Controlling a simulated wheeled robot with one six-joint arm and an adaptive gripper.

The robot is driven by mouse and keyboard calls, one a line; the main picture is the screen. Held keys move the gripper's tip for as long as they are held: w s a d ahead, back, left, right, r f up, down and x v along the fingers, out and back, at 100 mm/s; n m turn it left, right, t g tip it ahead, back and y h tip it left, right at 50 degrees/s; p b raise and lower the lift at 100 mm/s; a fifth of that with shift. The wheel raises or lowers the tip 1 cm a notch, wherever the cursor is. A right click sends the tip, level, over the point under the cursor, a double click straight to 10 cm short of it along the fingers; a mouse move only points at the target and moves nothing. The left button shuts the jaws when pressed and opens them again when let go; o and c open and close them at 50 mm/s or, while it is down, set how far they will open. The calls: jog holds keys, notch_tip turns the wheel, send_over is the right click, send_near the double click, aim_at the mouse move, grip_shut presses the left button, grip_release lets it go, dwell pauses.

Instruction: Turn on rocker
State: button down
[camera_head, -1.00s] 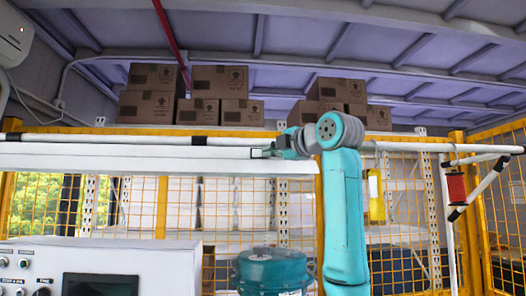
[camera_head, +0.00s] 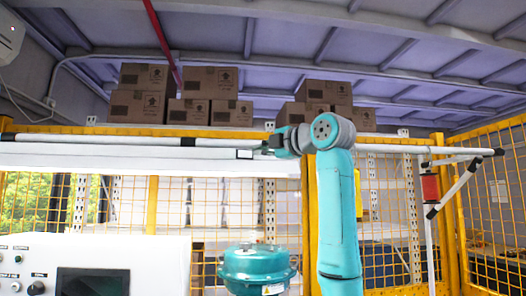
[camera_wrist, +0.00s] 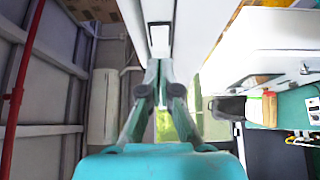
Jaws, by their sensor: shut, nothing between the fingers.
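A small white rectangle with a black frame (camera_head: 244,154) sits on the long white beam (camera_head: 120,158) in the head view. It also shows at the top of the wrist view, as a dark-edged patch (camera_wrist: 158,36). I cannot tell for certain that it is the rocker, nor its on or off position. My gripper (camera_head: 266,148) is at the beam's right part, just right of the framed rectangle. In the wrist view its two fingers (camera_wrist: 160,70) are together, empty, close below the dark-edged patch. Contact cannot be told.
A white control panel (camera_head: 150,250) with knobs and a dark screen stands at the lower left. Yellow mesh fencing (camera_head: 120,205) is behind, with cardboard boxes (camera_head: 210,85) above. A red spool (camera_head: 430,187) hangs at the right.

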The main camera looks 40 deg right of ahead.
jog(key=s+d, duration=0.1)
jog(key=s, duration=0.8)
jog(key=shift+d, duration=0.25)
jog(key=shift+w+f, duration=0.1)
